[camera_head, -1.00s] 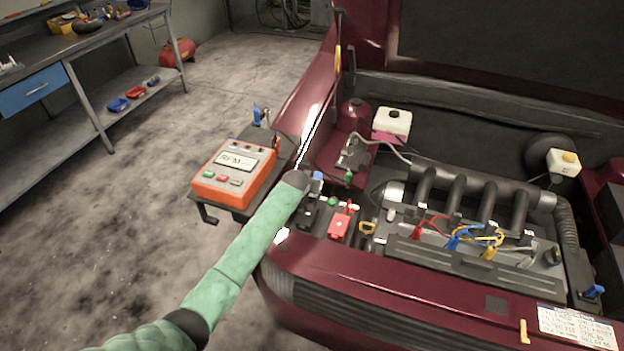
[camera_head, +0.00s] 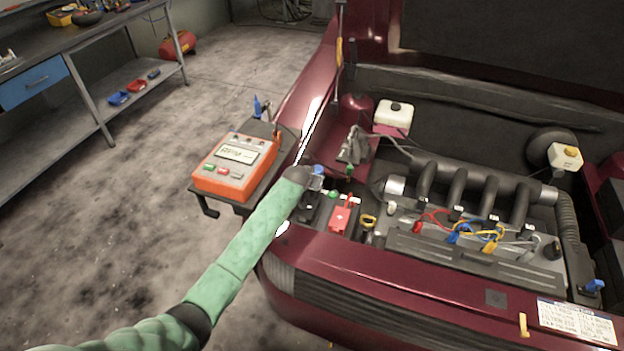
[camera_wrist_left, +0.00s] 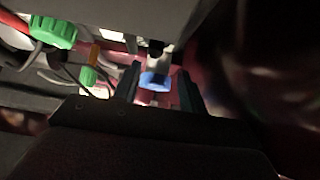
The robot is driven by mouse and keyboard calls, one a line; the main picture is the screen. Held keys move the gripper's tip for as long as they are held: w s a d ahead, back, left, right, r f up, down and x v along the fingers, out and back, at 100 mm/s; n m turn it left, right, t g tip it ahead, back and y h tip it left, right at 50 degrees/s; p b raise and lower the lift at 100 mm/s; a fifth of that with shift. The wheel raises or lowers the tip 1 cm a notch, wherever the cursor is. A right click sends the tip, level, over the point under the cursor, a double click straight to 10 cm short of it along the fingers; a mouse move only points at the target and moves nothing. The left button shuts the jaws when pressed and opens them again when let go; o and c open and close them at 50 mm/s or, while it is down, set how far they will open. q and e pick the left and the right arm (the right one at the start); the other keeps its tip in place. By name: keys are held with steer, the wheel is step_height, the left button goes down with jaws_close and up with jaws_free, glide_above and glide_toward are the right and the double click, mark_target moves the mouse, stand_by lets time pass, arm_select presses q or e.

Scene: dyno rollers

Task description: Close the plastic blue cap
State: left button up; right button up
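The blue cap (camera_head: 318,170) shows at the front left of the engine bay, just beyond the end of my left arm. In the left wrist view the blue cap (camera_wrist_left: 154,81) lies between the two dark fingers of my left gripper (camera_wrist_left: 160,72). The fingers are apart, with a visible gap on both sides of the cap. In the head view the wrist hides most of this gripper. I cannot tell whether the cap is fully seated. My right gripper is in neither view.
An orange RPM meter (camera_head: 236,166) sits on a side shelf left of the arm. A battery with a red terminal cover (camera_head: 340,217) is close to the right of the wrist. The raised prop rod (camera_head: 339,60) and maroon fender edge the bay. A green cap (camera_wrist_left: 52,32) is nearby.

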arm_select(q)
steer(key=shift+s+a+r, duration=0.1)
steer(key=shift+s+r, duration=0.25)
steer(key=shift+s+a+r+b, duration=0.15)
steer(key=shift+s+r+b, duration=0.15)
steer(key=shift+s+b, duration=0.1)
steer(key=b+v, duration=0.1)
steer(key=v, duration=0.3)
steer(key=shift+s+r, duration=0.2)
steer(key=shift+s+a+r, duration=0.2)
steer(key=shift+s+r, duration=0.2)
steer(key=shift+r, duration=0.05)
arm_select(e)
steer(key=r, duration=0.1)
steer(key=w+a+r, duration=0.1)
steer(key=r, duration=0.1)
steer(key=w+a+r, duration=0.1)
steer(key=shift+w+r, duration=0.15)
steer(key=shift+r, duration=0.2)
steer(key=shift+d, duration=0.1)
